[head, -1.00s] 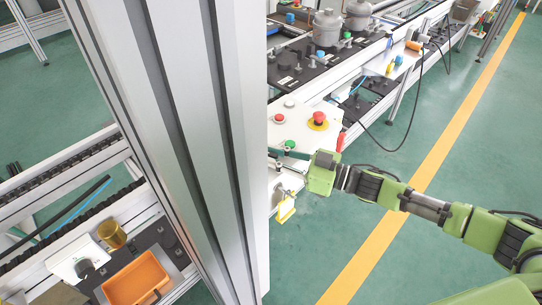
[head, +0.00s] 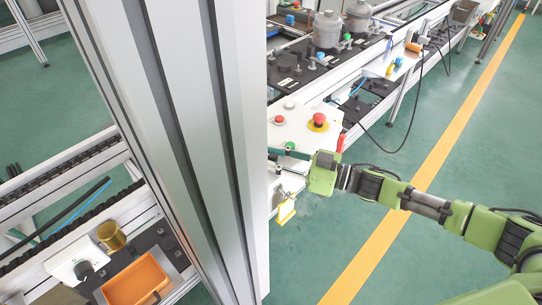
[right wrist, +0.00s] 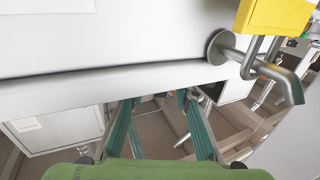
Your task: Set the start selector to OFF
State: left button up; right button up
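A white control panel (head: 302,121) shows in the head view with a red button (head: 279,120), a red emergency stop on a yellow ring (head: 319,121) and a pale knob (head: 290,104). I cannot tell which part is the start selector. My right gripper (head: 279,155) is at the panel's near edge, its dark green fingers covering part of it. In the right wrist view my right gripper (right wrist: 155,101) is open, with nothing seen between its fingers. A yellow padlock (right wrist: 274,17) hangs on a metal handle (right wrist: 258,65) there; it also shows in the head view (head: 287,211).
A grey column (head: 190,120) blocks the middle left of the head view. A white box with a black knob (head: 87,272), an orange bin (head: 139,281) and a brass cup (head: 112,236) sit at the lower left.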

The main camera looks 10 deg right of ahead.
jog(key=v, duration=1.2)
dwell(0.4)
